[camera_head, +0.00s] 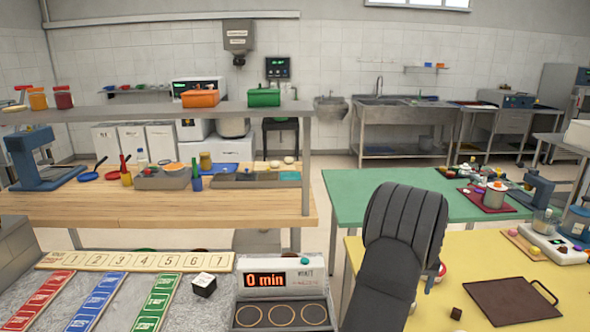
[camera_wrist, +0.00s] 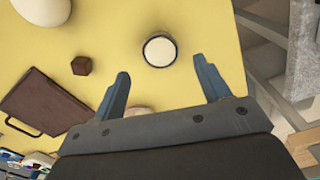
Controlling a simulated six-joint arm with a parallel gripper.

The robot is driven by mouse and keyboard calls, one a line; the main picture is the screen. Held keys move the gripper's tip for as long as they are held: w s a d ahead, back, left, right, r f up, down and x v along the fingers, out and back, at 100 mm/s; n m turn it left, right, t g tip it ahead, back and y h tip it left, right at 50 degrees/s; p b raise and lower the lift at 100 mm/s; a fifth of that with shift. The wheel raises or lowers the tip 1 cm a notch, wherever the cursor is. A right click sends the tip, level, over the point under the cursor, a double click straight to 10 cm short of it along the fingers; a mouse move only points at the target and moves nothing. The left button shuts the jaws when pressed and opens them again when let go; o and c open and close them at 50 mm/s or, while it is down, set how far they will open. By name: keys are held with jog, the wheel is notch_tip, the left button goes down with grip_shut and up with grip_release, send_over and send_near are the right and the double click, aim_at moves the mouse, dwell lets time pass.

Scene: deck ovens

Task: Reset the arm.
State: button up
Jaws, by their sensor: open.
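My gripper (camera_wrist: 162,88) shows in the wrist view with its two blue-grey fingers spread apart and nothing between them. It hangs above the yellow table (camera_wrist: 180,20), with a round white-topped item (camera_wrist: 160,51) just beyond the fingertips. In the head view my dark arm rises at the right of centre, over the left part of the yellow table (camera_head: 480,250).
A brown board (camera_head: 512,300) and a small dark cube (camera_head: 456,314) lie on the yellow table. A timer reading 0 min (camera_head: 266,281) stands left of my arm. Behind are a green table (camera_head: 370,185) and a wooden counter (camera_head: 250,208) with a shelf.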

notch_tip(320, 180, down, 6)
jog(key=shift+r, duration=2)
jog(key=shift+f, duration=0.1)
